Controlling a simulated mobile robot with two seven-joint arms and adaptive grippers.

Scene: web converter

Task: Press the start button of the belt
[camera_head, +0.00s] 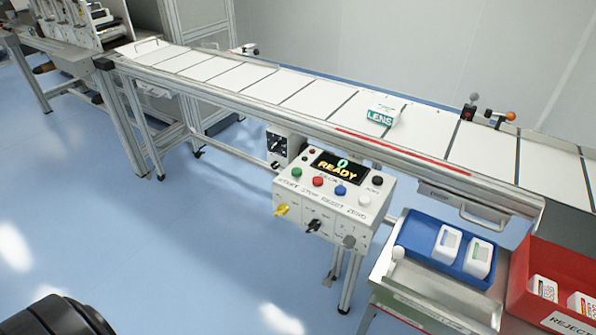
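The belt (300,96) is a long white segmented conveyor running from the upper left to the right. A white control box (284,191) stands at its near side. Its display (340,167) reads "0 READY" in green and yellow. Below the display is a row of buttons: the green start button (297,173) at the left, above the label START, then a red button (317,182), a blue button (340,190) and a white button (363,201). Nothing covers the green button. Neither of my grippers is in view.
A small LENS carton (382,116) lies on the belt. A blue tray (418,253) with white containers and a red REJECT bin (560,262) stand right of the control box. Yellow, black and grey knobs stick out from the box front. The blue floor (170,240) at left is clear.

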